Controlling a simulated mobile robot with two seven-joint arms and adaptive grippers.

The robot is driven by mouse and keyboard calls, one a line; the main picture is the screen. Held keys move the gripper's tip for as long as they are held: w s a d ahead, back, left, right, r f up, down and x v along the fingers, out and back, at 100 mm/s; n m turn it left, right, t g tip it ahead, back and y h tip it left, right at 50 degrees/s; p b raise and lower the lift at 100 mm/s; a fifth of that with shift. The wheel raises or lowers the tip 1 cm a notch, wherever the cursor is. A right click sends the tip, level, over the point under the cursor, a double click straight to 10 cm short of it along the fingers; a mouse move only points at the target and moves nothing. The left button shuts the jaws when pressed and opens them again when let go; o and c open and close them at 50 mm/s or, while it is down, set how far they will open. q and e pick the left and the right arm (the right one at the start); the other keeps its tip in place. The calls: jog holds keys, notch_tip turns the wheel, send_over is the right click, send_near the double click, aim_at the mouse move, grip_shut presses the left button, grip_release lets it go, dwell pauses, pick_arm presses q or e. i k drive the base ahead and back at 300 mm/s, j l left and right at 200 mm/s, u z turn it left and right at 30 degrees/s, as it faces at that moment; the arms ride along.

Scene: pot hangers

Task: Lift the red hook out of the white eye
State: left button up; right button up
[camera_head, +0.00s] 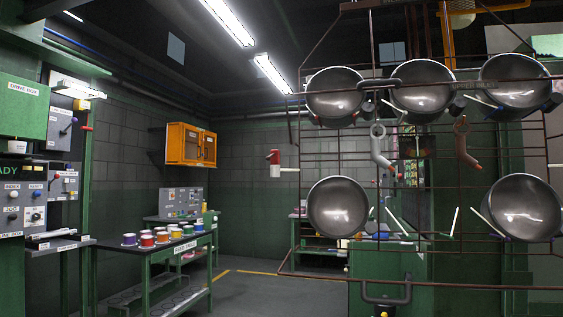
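A small red piece (273,156) sits directly above a white piece (275,171) at mid-left, in front of the far wall. They look touching, but they are too small to tell whether they are a hook and an eye or whether one passes through the other. A rusty red-brown hook-shaped piece (466,146) hangs at the right of the wire rack, apart from a pale grey hook-shaped piece (380,148) nearer its middle. Neither of my grippers can be made out in the head view.
Several steel pots hang on the wire rack (420,276), including one at lower left (338,207). A dark U-shaped bracket (386,299) hangs below it. A table (150,254) with coloured cups stands left, near control panels. An orange cabinet (190,145) is on the wall. Floor (245,290) between is clear.

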aim_at(274, 157)
jog(key=i+j+z, duration=0.65)
jog(key=j, duration=0.2)
